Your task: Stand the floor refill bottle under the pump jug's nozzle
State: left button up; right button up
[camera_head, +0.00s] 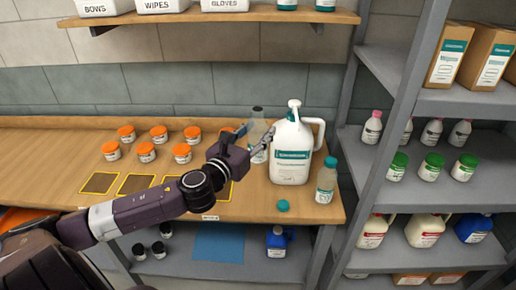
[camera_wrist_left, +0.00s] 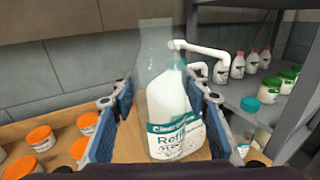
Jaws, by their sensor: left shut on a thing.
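The white pump jug (camera_head: 291,155) stands upright on the wooden bench, with a teal label and a handle on its right. Its pump nozzle (camera_head: 294,103) is on top. My left gripper (camera_head: 256,131) is shut on the clear refill bottle (camera_head: 257,118), which is upright just left of the jug. In the left wrist view the refill bottle (camera_wrist_left: 156,40) is between the blue finger pads of the gripper (camera_wrist_left: 160,100), its label reading "Refill". The jug shows behind and through it. I cannot tell whether its base touches the bench. My right gripper is not in view.
A small teal-capped bottle (camera_head: 325,183) stands right of the jug, and a loose teal cap (camera_head: 283,206) lies in front. Several orange-lidded jars (camera_head: 146,152) stand left on the bench (camera_head: 60,165). A grey shelf rack (camera_head: 393,100) is at the right. A wall shelf (camera_head: 215,16) hangs above.

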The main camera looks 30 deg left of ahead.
pick_arm(q)
notch_tip(320, 180, up, 2)
jog(key=shift+r, duration=0.15)
jog(key=s+d+f+b, duration=0.4)
jog(key=s+d+f, duration=0.1)
jog(key=d, duration=0.5)
jog(key=s+d+f+b, duration=0.4)
jog(key=s+d+f, duration=0.15)
jog(key=d, duration=0.45)
jog(key=w+a+r+p, duration=0.1)
jog(key=w+a, duration=0.4)
jog(key=w, duration=0.3)
jog(key=w+a+p, duration=0.2)
jog(key=w+a, duration=0.4)
jog(key=w, duration=0.2)
notch_tip(320, 180, down, 7)
jog(key=shift+w+d+f+b, duration=0.15)
jog(key=shift+b, duration=0.15)
